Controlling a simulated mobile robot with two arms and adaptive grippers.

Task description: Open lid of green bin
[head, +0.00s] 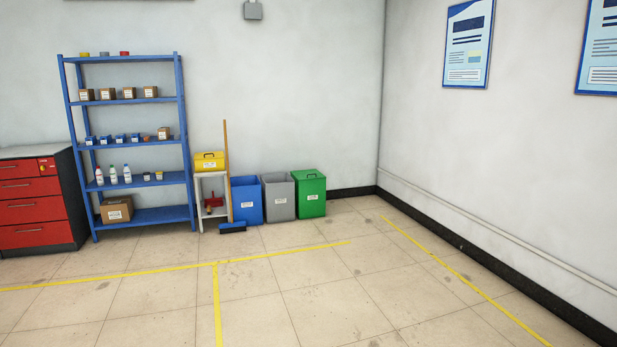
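The green bin (311,200) stands upright on the floor against the back wall, at the right end of a row of bins near the room corner. Its green lid (309,175) lies closed on top and has a small dark handle. A white label is on its front. Neither of my grippers is in the head view, so where they are relative to the bin cannot be seen.
A grey bin (279,201) and a blue bin (246,205) stand left of the green one. A broom (227,170) leans beside a white stand (200,212) holding a yellow box (208,161). A blue shelf (145,172) and red drawers (35,211) are farther left. The floor ahead (330,280) is clear.

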